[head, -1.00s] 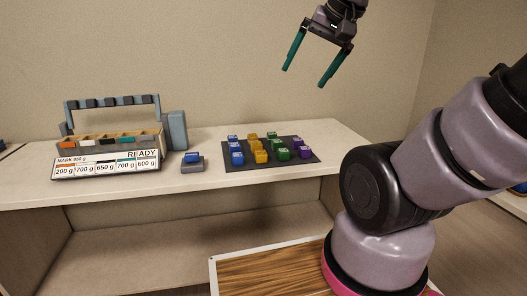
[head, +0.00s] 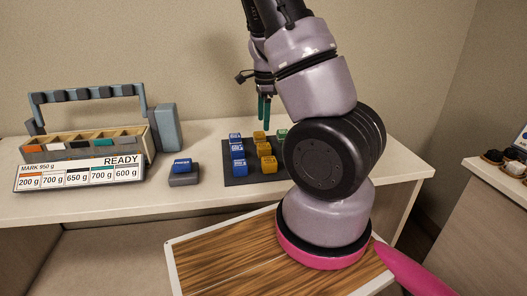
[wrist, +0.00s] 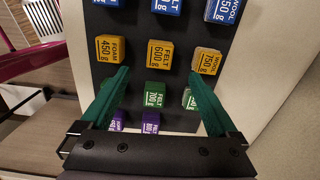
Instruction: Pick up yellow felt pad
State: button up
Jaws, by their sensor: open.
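The yellow felt pad (wrist: 160,53) is a small block marked "FELT 600 g" in the wrist view. It is the middle of three yellow blocks, with a foam block (wrist: 109,48) on the left and a wool block (wrist: 207,61) on the right. In the head view it appears as the middle yellow block (head: 264,149). My gripper (wrist: 160,72) is open and empty, its teal fingertips either side of the felt pad's column. In the head view my gripper (head: 264,124) hangs above the mat, pointing down.
The blocks sit on a dark mat (head: 228,180), with blue, green and purple ones around the yellow row. A grey stand with a blue block (head: 182,166) is left of it. A caddy with a "READY" label board (head: 80,173) stands farther left. My arm hides the mat's right part.

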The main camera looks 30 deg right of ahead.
send_over(264, 146)
jog(key=f, duration=0.5)
jog(key=shift+w+d+f, duration=0.2)
jog(key=shift+d+f, duration=0.15)
jog(key=shift+d, duration=0.05)
jog(key=shift+a+f, duration=0.2)
jog(key=shift+f, duration=1.3)
jog(key=shift+a+f, duration=0.15)
jog(key=shift+f, duration=1.35)
jog(key=c, duration=1.5)
